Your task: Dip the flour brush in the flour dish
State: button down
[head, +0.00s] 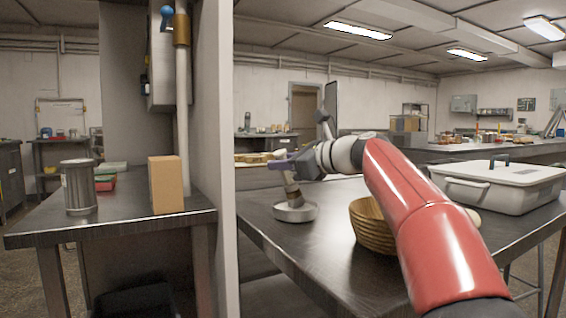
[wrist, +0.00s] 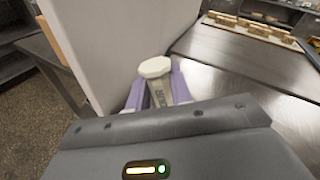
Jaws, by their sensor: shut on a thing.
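My gripper (head: 282,163) is shut on the flour brush (head: 292,190), which hangs down at a tilt above the flour dish. The dish (head: 296,212) is a shallow round metal dish near the left edge of the steel table. The brush's lower end is at the dish's opening; I cannot tell whether it touches the inside. In the wrist view the brush (wrist: 158,88) stands between the purple fingers, with its pale end cap upward and lettering on its handle. The brush's bristles and the dish are hidden in the wrist view.
A wicker basket (head: 371,228) stands right of the dish, partly behind my arm. A white lidded container (head: 497,188) is farther right. A pale partition (head: 217,120) rises left of the table. Beyond it, a cardboard box (head: 166,184) and metal canister (head: 79,187) stand on another table.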

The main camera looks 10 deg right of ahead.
jog(key=shift+w+f, duration=0.1)
jog(key=shift+f, duration=0.05)
notch_tip(320, 180, up, 7)
jog(key=p, duration=0.8)
dwell(0.5)
